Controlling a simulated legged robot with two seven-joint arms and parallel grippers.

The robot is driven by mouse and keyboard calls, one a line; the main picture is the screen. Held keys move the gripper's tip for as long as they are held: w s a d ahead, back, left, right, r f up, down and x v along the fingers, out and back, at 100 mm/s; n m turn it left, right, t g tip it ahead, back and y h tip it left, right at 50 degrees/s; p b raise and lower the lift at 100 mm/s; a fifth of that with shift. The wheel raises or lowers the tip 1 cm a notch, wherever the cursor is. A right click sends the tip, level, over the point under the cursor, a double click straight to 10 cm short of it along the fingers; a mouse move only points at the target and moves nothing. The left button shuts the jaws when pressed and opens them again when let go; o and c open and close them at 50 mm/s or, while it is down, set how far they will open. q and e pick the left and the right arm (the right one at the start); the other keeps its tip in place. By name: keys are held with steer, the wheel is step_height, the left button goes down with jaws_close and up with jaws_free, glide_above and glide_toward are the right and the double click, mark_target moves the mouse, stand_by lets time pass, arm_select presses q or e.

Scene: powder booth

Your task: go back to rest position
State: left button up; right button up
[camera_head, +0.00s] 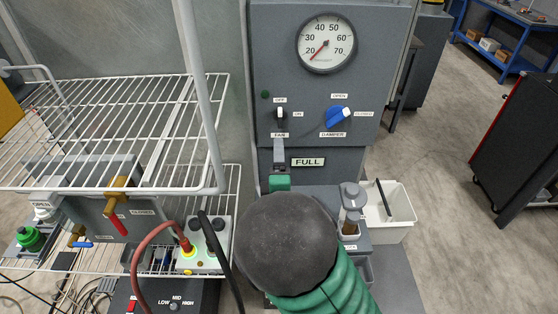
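Neither of my grippers shows in the head view. No arm that I can make out comes in from the left or the right. A grey control panel (320,95) stands in the middle, with a round gauge (327,43) at its top. Below the gauge are a fan switch (280,114) and a blue damper knob (338,117). A dark rounded cap (287,243) on a green ribbed hose (330,292) fills the lower middle and hides part of what lies behind it.
A white wire rack (110,85) stands at the left, holding valves with red (117,223) and blue handles and a switch box (204,262). A white bin (397,207) sits right of the panel. A dark cabinet (520,140) stands far right. Open floor (445,150) lies between them.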

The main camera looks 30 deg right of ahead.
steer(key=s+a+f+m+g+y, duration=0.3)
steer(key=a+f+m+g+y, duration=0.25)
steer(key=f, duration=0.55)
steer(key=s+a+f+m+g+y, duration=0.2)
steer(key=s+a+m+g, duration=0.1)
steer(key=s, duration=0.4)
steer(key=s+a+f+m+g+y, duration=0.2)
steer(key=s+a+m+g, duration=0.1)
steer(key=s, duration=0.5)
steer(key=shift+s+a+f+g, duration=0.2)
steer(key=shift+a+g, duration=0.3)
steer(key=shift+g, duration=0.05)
